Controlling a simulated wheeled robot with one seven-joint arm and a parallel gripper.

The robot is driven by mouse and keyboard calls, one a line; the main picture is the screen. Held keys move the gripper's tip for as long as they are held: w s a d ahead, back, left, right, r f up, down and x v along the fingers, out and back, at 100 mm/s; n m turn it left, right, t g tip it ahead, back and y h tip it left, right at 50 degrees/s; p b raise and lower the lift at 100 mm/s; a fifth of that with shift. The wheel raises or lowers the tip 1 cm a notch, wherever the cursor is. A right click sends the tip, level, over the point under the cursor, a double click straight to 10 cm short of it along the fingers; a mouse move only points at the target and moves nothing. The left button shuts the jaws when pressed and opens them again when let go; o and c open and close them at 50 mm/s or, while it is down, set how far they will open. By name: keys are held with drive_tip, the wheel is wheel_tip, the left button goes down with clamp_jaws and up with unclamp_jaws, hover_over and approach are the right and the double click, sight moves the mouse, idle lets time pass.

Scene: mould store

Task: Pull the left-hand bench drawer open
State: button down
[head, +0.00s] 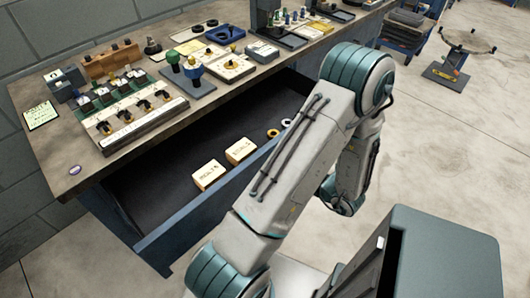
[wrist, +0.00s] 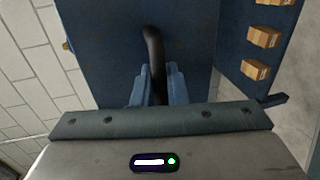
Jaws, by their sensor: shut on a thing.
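The bench drawer (head: 150,190) stands well open below the worktop in the head view. Its dark floor shows, with two pale labelled boxes and some small rings lying on it. In the wrist view the blue drawer front (wrist: 100,50) fills the middle, with a dark curved bar handle (wrist: 153,50) on it. My gripper (wrist: 157,85) is shut on the handle, one blue finger on each side of it. In the head view my arm hides the gripper, the handle and the drawer's right part.
The worktop (head: 60,160) carries fixtures, clamps, knobs and a green-white card. In the wrist view, small cardboard boxes (wrist: 262,38) sit on the right beside blue panels. A round-topped stand (head: 455,60) is on the floor at the back right. Open floor (head: 480,140) lies to the right.

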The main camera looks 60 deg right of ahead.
drive_tip(key=shift+f+v, duration=0.2)
drive_tip(key=shift+v, duration=0.8)
drive_tip(key=c, duration=1.8)
unclamp_jaws()
drive_tip(key=v, duration=1.3)
drive_tip(key=shift+s+a, duration=0.2)
drive_tip(key=shift+s, duration=0.15)
